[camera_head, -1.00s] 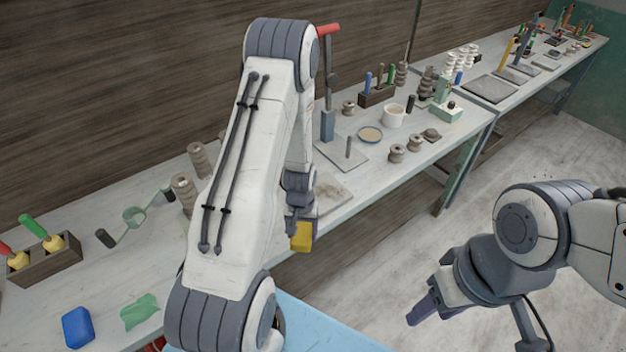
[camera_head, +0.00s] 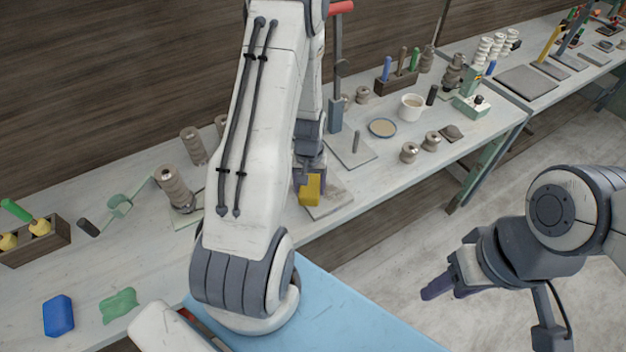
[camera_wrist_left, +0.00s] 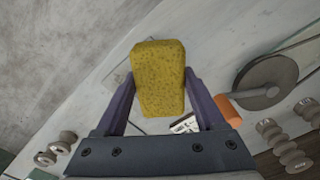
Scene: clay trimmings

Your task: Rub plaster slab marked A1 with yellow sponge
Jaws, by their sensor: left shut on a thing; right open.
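The yellow sponge (camera_head: 312,190) is held between the fingers of my left gripper (camera_head: 308,178). In the left wrist view the sponge (camera_wrist_left: 160,80) stands out beyond both fingertips of the left gripper (camera_wrist_left: 157,88). A flat grey plaster slab (camera_head: 335,204) lies on the bench under and beside the sponge in the head view. Whether the sponge touches it is not clear, and I cannot read a mark A1 on it. In the wrist view the sponge hides much of the slab. My right gripper (camera_head: 447,291) is open and empty, out over the floor.
A slab with an upright post (camera_head: 352,150), a shallow dish (camera_head: 382,128) and a white cup (camera_head: 411,107) stand further along the bench. Grey spools (camera_head: 172,186) stand left of my left arm. A blue block (camera_head: 58,316) and green cloth (camera_head: 118,306) lie at the near left.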

